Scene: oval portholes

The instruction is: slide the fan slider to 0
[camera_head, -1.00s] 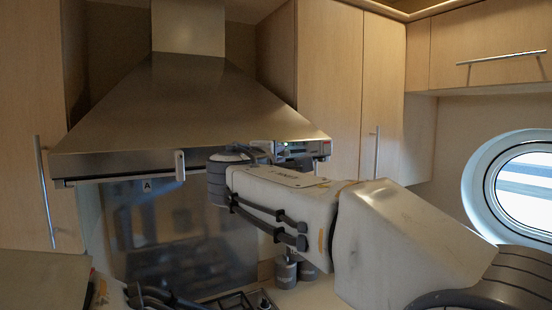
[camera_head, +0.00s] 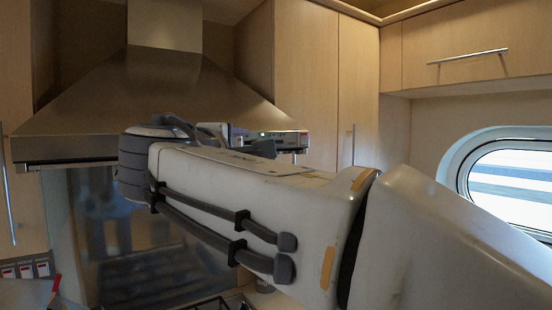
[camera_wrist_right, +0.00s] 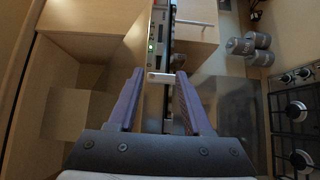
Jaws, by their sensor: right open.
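The range hood (camera_head: 150,95) fills the left and middle of the head view. The small pale slider knob (camera_wrist_right: 160,76) shows in the wrist view, beside the hood's front edge strip. My right gripper (camera_wrist_right: 157,74) is open, with one finger on each side of the knob near the fingertips. I cannot tell whether either finger touches it. In the head view my right arm covers the knob and much of the hood's front edge. The slider's scale is not readable. My left gripper is not in view.
A control box with a green light (camera_wrist_right: 152,45) sits by the hood's edge. Grey canisters (camera_wrist_right: 250,47) and a gas hob (camera_wrist_right: 297,108) lie below to the right in the wrist view. Wooden cupboards (camera_head: 302,80) and an oval porthole (camera_head: 510,185) are to the right.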

